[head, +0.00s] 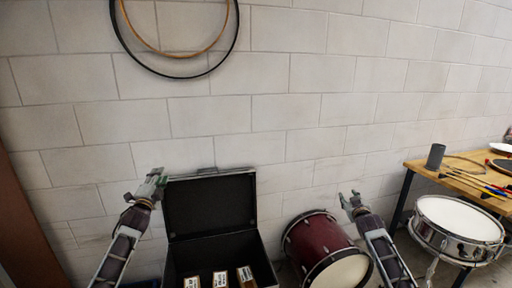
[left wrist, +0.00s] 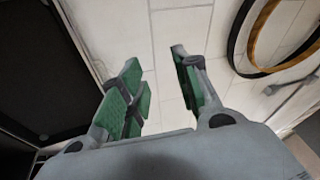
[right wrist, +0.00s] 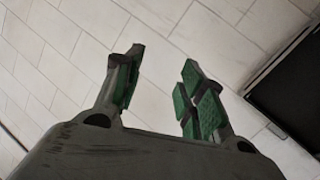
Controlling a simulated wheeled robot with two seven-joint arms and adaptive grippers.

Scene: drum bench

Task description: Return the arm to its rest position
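My left gripper (head: 151,184) is raised in front of the block wall, just left of the open black case. In the left wrist view its green-padded fingers (left wrist: 160,85) stand apart with nothing between them. My right gripper (head: 350,198) is raised above and to the right of the dark red drum. In the right wrist view its fingers (right wrist: 158,80) are also apart and empty. Both arms come up from the bottom of the head view with the grippers pointing upward.
The open black case (head: 211,208) holds several labelled boxes (head: 220,279). A dark red drum (head: 317,240) lies beside it. A snare drum (head: 457,228) stands near a wooden bench (head: 450,182) with a grey cylinder (head: 435,156) and sticks. Hoops (head: 176,77) hang on the wall.

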